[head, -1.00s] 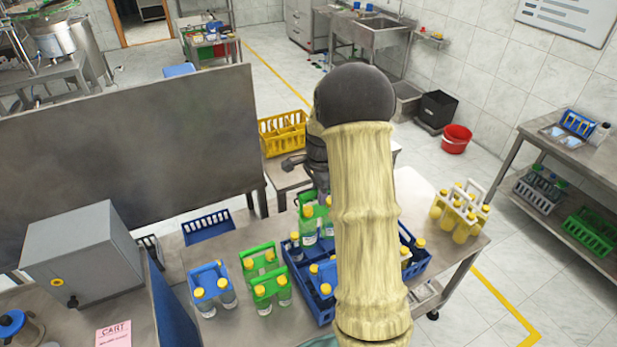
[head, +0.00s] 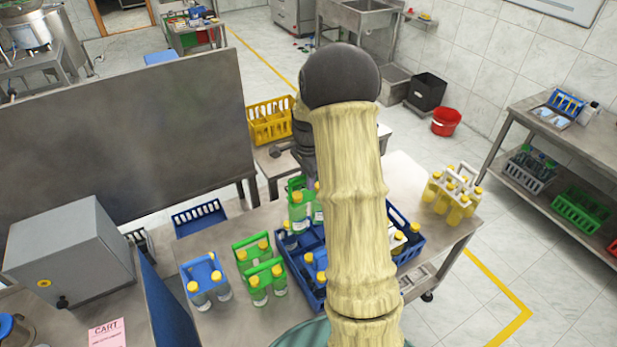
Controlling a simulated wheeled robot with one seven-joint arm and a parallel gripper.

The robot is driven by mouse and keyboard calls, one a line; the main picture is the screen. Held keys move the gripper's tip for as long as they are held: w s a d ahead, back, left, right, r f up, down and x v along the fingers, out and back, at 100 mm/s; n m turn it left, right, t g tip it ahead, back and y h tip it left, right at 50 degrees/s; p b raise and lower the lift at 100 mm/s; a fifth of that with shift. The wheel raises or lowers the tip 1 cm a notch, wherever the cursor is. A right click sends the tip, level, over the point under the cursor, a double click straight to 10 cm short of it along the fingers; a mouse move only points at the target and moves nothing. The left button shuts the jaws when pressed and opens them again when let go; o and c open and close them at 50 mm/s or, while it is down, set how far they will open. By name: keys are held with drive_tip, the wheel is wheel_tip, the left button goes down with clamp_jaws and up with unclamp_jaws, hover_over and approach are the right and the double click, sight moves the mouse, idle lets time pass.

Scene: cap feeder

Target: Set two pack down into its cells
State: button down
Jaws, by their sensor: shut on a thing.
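My gripper (head: 309,178) is partly hidden behind my arm and is shut on a green pack (head: 297,208). The pack holds clear bottles with yellow caps and looks upright. It appears over the far left part of a blue crate (head: 308,295); I cannot tell whether its base is inside a cell or above it. The crate holds other bottles, including a blue pack (head: 316,262) at its near left and yellow-capped bottles at its right. My arm hides the middle of the crate.
Left of the crate stand green packs (head: 264,270) and a blue pack (head: 207,277). A white carrier with yellow bottles (head: 455,197) stands at the table's (head: 398,175) right. A yellow crate (head: 270,121) is behind. A steel panel (head: 120,145) rises at left.

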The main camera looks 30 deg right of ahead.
sight(309, 195)
drive_tip(key=shift+w+f+b, duration=0.25)
drive_tip(key=shift+f+b, duration=0.45)
drive_tip(key=shift+f, duration=0.55)
drive_tip(key=shift+s+a+f+b, duration=0.1)
drive_tip(key=shift+s+f+b, duration=0.2)
drive_tip(key=shift+f+b, duration=0.45)
drive_tip(key=shift+w+d+f+b, duration=0.1)
drive_tip(key=shift+d+f+b, duration=0.1)
drive_tip(key=shift+f+b, duration=0.65)
drive_tip(key=shift+a+f, duration=0.1)
drive_tip(key=shift+f, duration=0.7)
wheel_tip(309, 195, down, 14)
drive_tip(key=b, duration=0.9)
drive_tip(key=shift+r+b, duration=0.2)
drive_tip(key=shift+b, duration=0.15)
drive_tip(key=shift+f+b, duration=0.35)
drive_tip(key=shift+f, duration=0.2)
drive_tip(key=c, duration=1.3)
unclamp_jaws()
